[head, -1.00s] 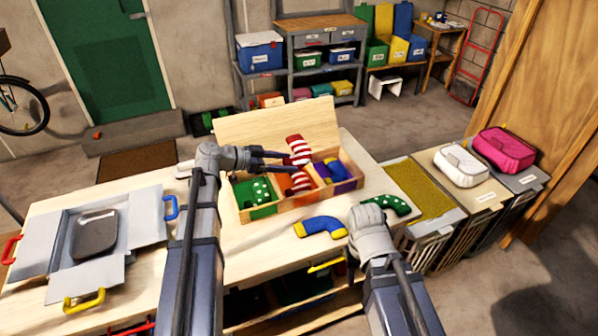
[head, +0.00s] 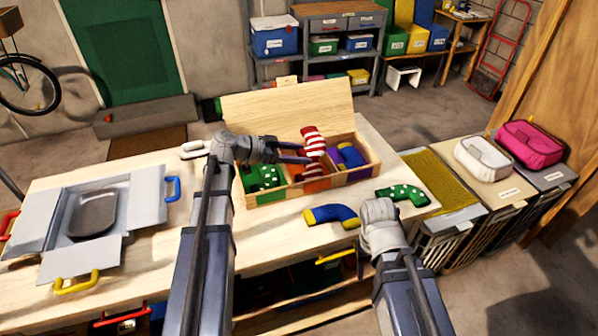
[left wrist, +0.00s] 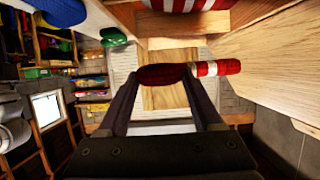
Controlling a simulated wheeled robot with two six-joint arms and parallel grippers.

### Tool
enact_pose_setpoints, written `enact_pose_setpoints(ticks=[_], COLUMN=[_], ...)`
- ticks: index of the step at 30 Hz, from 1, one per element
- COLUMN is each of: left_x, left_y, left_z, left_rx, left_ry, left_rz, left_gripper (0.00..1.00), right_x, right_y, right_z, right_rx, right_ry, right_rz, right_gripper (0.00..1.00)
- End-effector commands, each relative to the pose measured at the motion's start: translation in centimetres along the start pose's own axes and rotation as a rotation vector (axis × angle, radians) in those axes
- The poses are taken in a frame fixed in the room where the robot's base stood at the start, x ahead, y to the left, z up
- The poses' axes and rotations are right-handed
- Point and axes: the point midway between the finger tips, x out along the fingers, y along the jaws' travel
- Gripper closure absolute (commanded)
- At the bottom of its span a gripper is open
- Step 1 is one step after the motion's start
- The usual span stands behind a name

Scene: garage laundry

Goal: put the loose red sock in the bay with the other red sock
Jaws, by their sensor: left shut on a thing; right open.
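My left gripper (head: 304,154) is shut on the loose red sock (head: 312,138), red with white stripes. It holds it upright above the middle bay of the wooden box (head: 275,194). In the left wrist view the held sock (left wrist: 214,68) lies across the fingertips (left wrist: 163,76). The other red sock (head: 316,170) lies in the middle bay, partly hidden by my gripper. My right gripper (head: 379,212) is open near the table's front edge, beside a green dotted sock (head: 405,195); its fingers are hard to see.
The left bay holds a green dotted sock (head: 262,177), the right bay a blue one (head: 350,155). A blue and yellow sock (head: 332,214) lies in front of the box. The box's lid (head: 285,112) stands raised behind. A grey open carton (head: 143,205) is at left.

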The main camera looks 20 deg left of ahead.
Motion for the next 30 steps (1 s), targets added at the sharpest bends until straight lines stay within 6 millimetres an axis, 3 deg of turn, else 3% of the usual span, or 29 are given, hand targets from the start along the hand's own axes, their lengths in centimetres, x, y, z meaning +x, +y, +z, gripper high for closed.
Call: enact_pose_setpoints(ticks=[7,15,30], left_x=[0.3,1.5,1.7], left_y=[0.0,0.0,0.0], left_z=[0.7,3.6,4.1], left_rx=[0.000,0.000,0.000], left_ry=[0.000,0.000,0.000], left_rz=[0.000,0.000,0.000], left_gripper=[0.88,0.88,0.88], right_x=[0.7,3.9,4.4], right_y=[-0.1,-0.4,-0.4], right_z=[0.0,-0.2,-0.3], right_rx=[0.000,0.000,0.000], right_ry=[0.000,0.000,0.000], right_rz=[0.000,0.000,0.000], right_gripper=[0.50,0.50,0.50])
